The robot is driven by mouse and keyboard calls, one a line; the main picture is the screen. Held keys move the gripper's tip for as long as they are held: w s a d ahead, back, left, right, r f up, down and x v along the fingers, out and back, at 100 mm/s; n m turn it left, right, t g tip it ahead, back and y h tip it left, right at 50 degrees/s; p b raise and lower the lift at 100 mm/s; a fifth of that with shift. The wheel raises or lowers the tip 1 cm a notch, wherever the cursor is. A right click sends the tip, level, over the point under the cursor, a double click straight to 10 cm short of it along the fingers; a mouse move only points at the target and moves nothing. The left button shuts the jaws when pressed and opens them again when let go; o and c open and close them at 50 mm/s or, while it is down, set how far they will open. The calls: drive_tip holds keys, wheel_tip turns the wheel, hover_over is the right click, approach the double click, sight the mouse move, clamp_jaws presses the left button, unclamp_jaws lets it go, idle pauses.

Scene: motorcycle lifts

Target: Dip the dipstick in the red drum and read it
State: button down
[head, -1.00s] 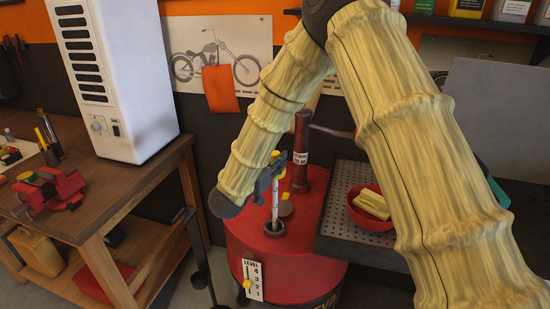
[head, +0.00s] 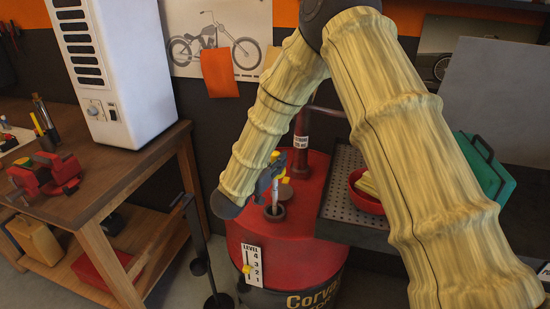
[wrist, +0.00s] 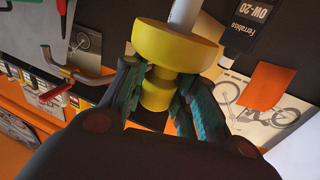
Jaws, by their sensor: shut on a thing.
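The red drum (head: 312,224) stands at the centre of the head view. Its round fill opening (head: 274,212) is on the near left of the lid. My gripper (head: 270,178) is above this opening, shut on the yellow grip of the dipstick (head: 274,201). The pale rod hangs nearly upright with its lower end inside the opening, so its tip is hidden. In the wrist view the jaws (wrist: 157,100) close on the narrow part of the yellow grip (wrist: 176,46), below its wide disc. A white level gauge (head: 252,266) with a yellow slider is on the drum's front, the slider near 2.
A pump (head: 301,130) rises from the back of the lid. A grey perforated tray (head: 345,185) with a red bowl (head: 364,197) is close on the right. A wooden bench (head: 110,185) with a red vise (head: 45,178) and white heater (head: 112,75) is at left.

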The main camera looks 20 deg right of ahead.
sight(274, 200)
drive_tip(key=shift+f+b, duration=4.1)
drive_tip(key=shift+f, duration=3.8)
